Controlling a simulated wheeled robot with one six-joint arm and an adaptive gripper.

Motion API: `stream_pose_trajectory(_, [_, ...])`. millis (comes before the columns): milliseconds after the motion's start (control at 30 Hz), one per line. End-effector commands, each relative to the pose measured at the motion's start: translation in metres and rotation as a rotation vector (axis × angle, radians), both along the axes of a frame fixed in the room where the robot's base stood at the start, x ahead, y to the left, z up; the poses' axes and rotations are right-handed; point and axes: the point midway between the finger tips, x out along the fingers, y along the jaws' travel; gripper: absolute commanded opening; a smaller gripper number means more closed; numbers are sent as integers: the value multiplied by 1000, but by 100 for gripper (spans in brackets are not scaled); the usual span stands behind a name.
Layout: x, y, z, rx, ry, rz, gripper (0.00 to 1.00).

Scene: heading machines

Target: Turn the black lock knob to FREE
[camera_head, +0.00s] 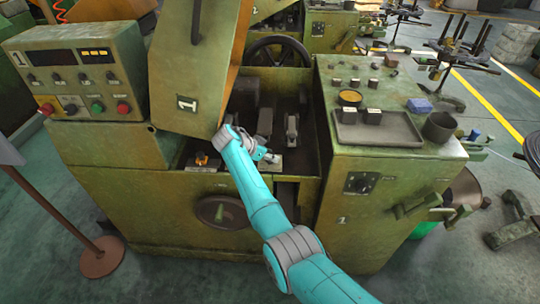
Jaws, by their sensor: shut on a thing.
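My gripper (262,154) is at the front ledge of the machine's open bay, low over a small pale plate (274,159). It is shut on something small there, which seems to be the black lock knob. The fingers hide most of the knob, so its pointer and the plate's marks cannot be read. My teal arm reaches in from the lower right.
An orange lever (201,158) stands on the ledge to the left. The raised green cover (197,65) hangs close to my wrist. A dark round dial (222,212) and a black rotary switch (361,183) are on the front. A tray (378,128) lies on the right-hand top.

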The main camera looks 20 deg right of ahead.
Motion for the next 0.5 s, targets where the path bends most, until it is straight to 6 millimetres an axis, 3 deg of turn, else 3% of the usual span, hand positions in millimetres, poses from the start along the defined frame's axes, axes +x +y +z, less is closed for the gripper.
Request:
stream_pose_trajectory(367, [-1, 1, -1, 2, 1, -4, 3])
stream_pose_trajectory(400, [-1, 1, -1, 1, 2, -3, 42])
stream_pose_trajectory(500, [0, 1, -1, 1, 2, -3, 63])
